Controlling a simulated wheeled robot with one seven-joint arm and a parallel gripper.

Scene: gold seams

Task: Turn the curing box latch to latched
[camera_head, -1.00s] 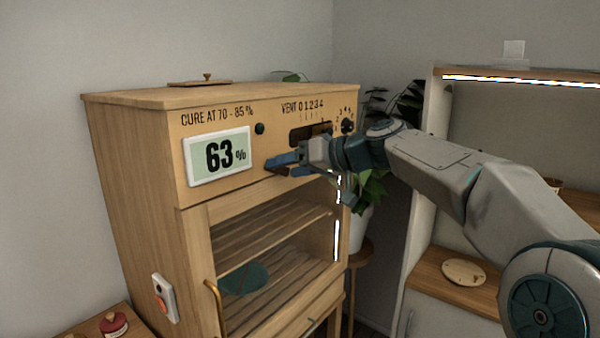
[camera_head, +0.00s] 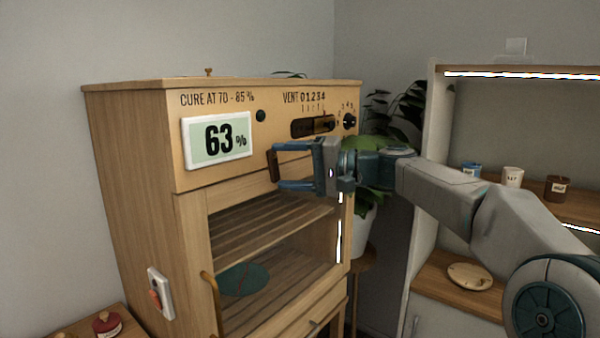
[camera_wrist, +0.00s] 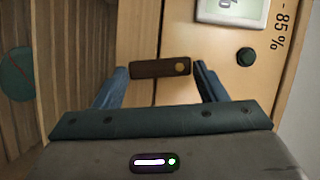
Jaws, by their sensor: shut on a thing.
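The curing box (camera_head: 140,150) is a wooden cabinet with a slatted, glazed front. Its latch (camera_head: 273,166) is a small dark brown bar on the front below the display. In the head view the bar stands upright. In the wrist view the latch (camera_wrist: 152,69) has a round brass-coloured spot near one end and lies across the seam between upper panel and door. My gripper (camera_head: 278,167) has one blue finger above and one below the bar. In the wrist view my gripper (camera_wrist: 162,75) is shut on the latch, end to end.
The display (camera_head: 217,140) reads 63%. A vent slot (camera_head: 312,127) and a black knob (camera_head: 349,121) are right of it. A brass door handle (camera_head: 211,295) curves out lower left. A plant (camera_head: 375,160) and shelves with cups (camera_head: 512,176) stand to the right.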

